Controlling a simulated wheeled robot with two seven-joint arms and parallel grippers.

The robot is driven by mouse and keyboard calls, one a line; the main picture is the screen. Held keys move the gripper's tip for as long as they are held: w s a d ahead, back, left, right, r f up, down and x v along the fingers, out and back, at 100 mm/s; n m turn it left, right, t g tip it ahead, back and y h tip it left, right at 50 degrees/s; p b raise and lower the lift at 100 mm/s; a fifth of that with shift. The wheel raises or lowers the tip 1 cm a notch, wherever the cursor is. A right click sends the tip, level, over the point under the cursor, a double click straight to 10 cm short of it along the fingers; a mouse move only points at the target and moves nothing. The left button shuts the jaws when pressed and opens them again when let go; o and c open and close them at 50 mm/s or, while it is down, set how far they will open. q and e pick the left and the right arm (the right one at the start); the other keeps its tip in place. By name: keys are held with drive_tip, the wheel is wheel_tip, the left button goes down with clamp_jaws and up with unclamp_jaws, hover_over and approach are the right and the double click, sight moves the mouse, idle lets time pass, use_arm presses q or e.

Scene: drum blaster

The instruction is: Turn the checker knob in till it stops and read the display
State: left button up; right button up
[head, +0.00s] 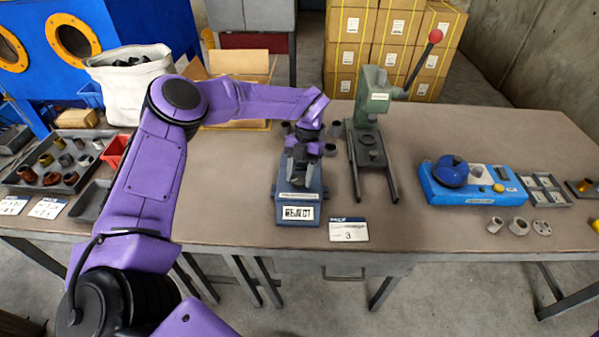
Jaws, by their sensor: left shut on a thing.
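The checker (313,190), a small blue-grey device, stands near the middle of the table. Its white display (297,213) on the front shows dark letters that look like REJECT, though they are blurred. My left gripper (300,170) points down over the checker's upper part and is shut on the knob. The gripper and wrist hide the knob, so its turn position cannot be seen. My right gripper is not in view.
A green press (376,100) with a red-balled lever stands just right of the checker. A card marked 3 (348,229) lies in front. A blue device (470,182) sits farther right. A parts tray (50,160) is at left. The table between the press and blue device is clear.

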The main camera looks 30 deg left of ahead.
use_arm(q)
drive_tip(key=m+y+p, duration=0.1)
drive_tip(key=m, duration=0.2)
drive_tip(key=m+y+p, duration=0.1)
drive_tip(key=m, duration=0.2)
drive_tip(key=shift+d+r, duration=0.1)
drive_tip(key=shift+d, duration=0.05)
drive_tip(key=shift+m+y, duration=0.4)
drive_tip(key=shift+m, duration=0.3)
drive_tip(key=shift+s+f, duration=0.1)
drive_tip(key=shift+f, duration=0.1)
drive_tip(key=o, duration=1)
drive_tip(key=shift+o, duration=0.2)
drive_tip(key=shift+r, duration=0.1)
